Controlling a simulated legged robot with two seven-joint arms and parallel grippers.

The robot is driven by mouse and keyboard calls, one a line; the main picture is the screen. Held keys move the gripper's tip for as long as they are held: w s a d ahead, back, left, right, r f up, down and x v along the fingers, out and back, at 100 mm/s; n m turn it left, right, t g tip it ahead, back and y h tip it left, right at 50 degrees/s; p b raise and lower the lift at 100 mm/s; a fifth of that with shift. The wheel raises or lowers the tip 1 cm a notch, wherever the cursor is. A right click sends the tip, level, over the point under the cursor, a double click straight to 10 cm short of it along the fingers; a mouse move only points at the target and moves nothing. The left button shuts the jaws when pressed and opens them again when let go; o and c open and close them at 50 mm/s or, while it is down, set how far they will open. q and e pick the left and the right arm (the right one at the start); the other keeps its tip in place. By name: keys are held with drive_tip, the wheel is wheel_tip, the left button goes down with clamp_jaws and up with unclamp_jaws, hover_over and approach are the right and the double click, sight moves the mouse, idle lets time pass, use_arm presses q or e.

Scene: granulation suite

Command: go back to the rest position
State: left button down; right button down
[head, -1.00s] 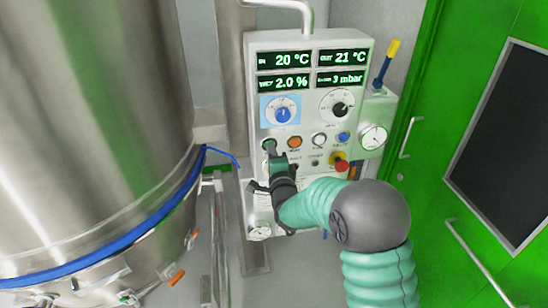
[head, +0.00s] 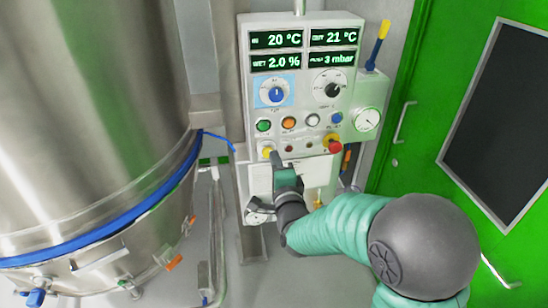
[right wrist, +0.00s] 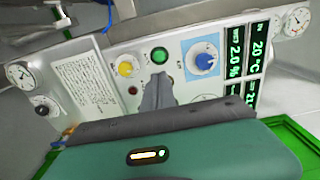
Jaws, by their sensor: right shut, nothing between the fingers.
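My right gripper (head: 276,160) is shut and empty. In the head view it is in front of the lower part of the control panel (head: 243,85), below the green button (head: 263,126). In the right wrist view the shut fingers (right wrist: 158,92) show below the green button (right wrist: 160,56), and the panel face lies behind them. I cannot tell the exact gap between fingertips and panel. My right arm reaches in from the lower right. My left gripper is not in view.
A large steel vessel (head: 90,110) with a blue band fills the left. A green door (head: 420,120) with a dark window stands at the right. The panel carries displays, a blue knob (head: 276,94), a red emergency button (head: 335,147) and a gauge (head: 367,119).

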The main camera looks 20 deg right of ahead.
drive_tip(key=shift+w+f, duration=0.15)
drive_tip(key=shift+w, duration=0.15)
drive_tip(key=shift+s, duration=0.1)
drive_tip(key=s+a+f+n+g+y, duration=0.2)
drive_tip(key=s+a+f+n+g, duration=0.1)
drive_tip(key=s+f+n+g, duration=0.35)
drive_tip(key=s+a+f+n+g+y, duration=0.25)
drive_tip(key=s+f+n, duration=0.35)
drive_tip(key=f, duration=0.4)
drive_tip(key=s+f+n+g, duration=0.2)
drive_tip(key=s+n+g, duration=0.1)
drive_tip(key=s, duration=0.3)
drive_tip(key=s+a+f+n+g, duration=0.1)
drive_tip(key=s+f+n+g, duration=0.1)
drive_tip(key=s+n, duration=0.3)
drive_tip(key=shift+s+a+f+g, duration=0.3)
drive_tip(key=shift+s+g, duration=0.1)
drive_tip(key=shift+s, duration=0.25)
